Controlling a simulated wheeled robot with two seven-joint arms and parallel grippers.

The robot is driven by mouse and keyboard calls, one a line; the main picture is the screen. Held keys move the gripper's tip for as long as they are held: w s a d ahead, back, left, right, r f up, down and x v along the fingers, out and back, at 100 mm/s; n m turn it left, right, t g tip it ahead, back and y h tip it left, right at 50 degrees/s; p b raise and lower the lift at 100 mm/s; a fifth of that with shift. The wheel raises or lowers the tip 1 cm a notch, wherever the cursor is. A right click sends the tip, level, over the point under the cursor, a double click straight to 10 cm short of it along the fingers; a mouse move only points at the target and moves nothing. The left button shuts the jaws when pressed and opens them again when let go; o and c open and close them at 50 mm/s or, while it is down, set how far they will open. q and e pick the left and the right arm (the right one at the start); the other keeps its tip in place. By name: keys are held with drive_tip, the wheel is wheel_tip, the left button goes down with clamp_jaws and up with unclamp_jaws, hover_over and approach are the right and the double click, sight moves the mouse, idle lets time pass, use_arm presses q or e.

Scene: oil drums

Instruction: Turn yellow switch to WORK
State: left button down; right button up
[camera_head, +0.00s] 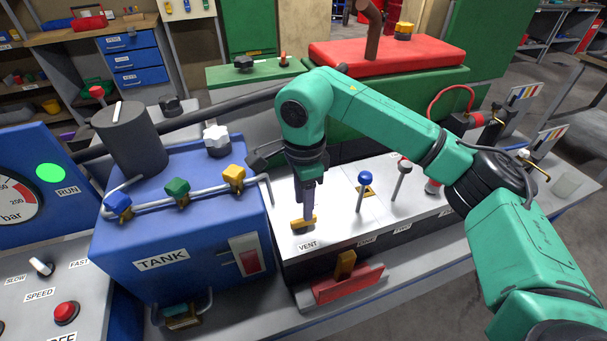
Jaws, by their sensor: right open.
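A small yellow piece (297,225), which looks like the yellow switch, sits low on the white panel top (339,207) just behind the VENT label (308,245). My right gripper (304,217) points down at it, with its fingertips at or just above the piece. The fingers partly hide it, and I cannot tell whether they touch it. The right gripper is open. I cannot read a WORK label in this view. My left gripper is not in view.
A blue-knobbed lever (365,179) and another lever (402,180) stand to the right on the panel. The blue tank (165,235), with blue, green and yellow valves, stands close on the left. A red piece with a yellow-brown block (345,264) sits at the panel's front.

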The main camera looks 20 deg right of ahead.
wheel_tip(320, 180, up, 10)
drive_tip(key=shift+r+p, duration=0.15)
drive_tip(key=shift+p, duration=0.15)
